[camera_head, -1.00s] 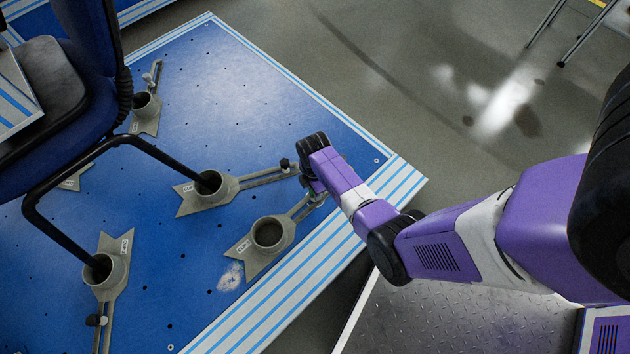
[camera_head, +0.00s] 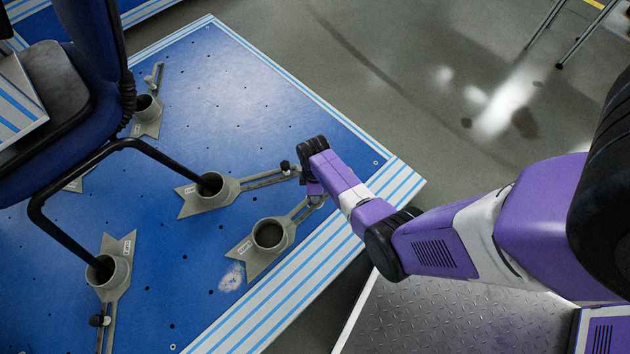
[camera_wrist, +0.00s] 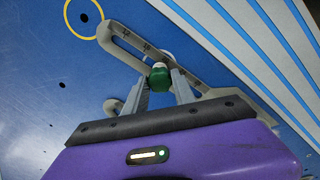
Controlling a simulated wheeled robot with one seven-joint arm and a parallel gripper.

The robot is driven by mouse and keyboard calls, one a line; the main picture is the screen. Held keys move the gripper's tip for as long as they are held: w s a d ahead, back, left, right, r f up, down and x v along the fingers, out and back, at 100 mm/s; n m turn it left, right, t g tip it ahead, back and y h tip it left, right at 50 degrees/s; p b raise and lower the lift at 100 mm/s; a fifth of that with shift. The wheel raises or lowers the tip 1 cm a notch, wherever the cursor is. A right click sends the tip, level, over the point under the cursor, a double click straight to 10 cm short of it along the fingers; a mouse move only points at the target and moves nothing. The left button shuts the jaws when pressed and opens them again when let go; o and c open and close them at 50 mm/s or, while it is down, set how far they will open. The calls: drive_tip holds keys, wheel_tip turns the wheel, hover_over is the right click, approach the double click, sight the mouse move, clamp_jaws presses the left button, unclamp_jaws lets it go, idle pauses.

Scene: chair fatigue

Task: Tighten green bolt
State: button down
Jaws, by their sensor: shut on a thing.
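The green bolt (camera_wrist: 159,78) shows in the wrist view, set at the slotted arm of a grey clamp (camera_wrist: 126,38). My gripper (camera_wrist: 160,84) is shut on the green bolt, with one finger on each side of it. In the head view the grey clamp with an empty round cup (camera_head: 269,234) stands on the blue platform, its slotted arm pointing up and right towards my wrist. The bolt and my fingertips are hidden behind my arm there.
The blue platform (camera_head: 240,85) has small holes and a striped edge. A second clamp (camera_head: 205,192) beside it holds a chair leg, and its slotted arm passes close to my wrist. The chair (camera_head: 60,130) stands at the left. Grey floor (camera_head: 440,90) is clear beyond the platform.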

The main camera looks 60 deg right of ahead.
drive_tip(key=c, duration=1)
unclamp_jaws()
drive_tip(key=shift+c, duration=0.2)
drive_tip(key=n, duration=0.4)
drive_tip(key=n, duration=0.3)
drive_tip(key=shift+n, duration=0.4)
